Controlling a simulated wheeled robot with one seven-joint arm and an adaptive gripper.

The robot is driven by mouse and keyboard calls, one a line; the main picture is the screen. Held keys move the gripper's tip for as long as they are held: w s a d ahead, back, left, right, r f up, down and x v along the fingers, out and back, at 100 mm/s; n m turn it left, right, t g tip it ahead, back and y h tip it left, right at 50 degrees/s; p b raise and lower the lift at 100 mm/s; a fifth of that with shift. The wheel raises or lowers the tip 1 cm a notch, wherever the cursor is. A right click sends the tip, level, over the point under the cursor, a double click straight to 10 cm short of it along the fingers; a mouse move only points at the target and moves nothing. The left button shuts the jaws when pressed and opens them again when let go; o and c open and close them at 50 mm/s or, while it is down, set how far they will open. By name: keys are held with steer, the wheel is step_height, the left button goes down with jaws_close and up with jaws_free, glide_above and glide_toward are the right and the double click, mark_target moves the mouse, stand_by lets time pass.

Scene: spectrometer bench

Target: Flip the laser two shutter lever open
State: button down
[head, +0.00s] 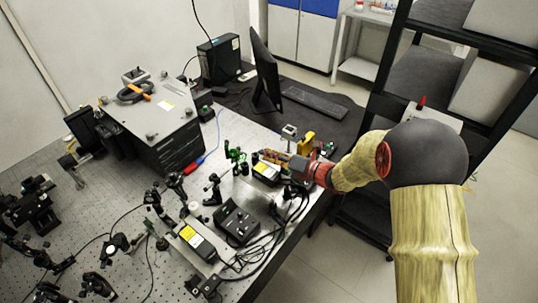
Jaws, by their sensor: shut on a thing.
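My gripper (273,157) reaches in from the right over the bench edge. Its fingers are shut at the far laser box (266,170), which has a yellow label and sits just below them. What they close on is small and mostly hidden by the fingers; it appears to be the shutter lever on that box. I cannot read the box's number or tell the lever's angle. A second box with a yellow label (196,241) lies nearer, at the lower middle, apart from my gripper.
Green-marked optic mounts (236,157) stand left of my gripper. A large grey instrument (155,118), a monitor (265,72) and a yellow item (307,139) are farther back. A black shelf (390,95) stands right.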

steer(key=shift+w+d+f+m+b, duration=0.2)
steer(key=shift+f+m+b, duration=0.15)
steer(key=shift+m+b, duration=0.45)
steer(key=c, duration=2.1)
jaws_free()
steer(key=shift+o, duration=0.2)
steer(key=v, duration=1.2)
steer(key=shift+w+d, duration=0.1)
steer(key=shift+w, duration=0.1)
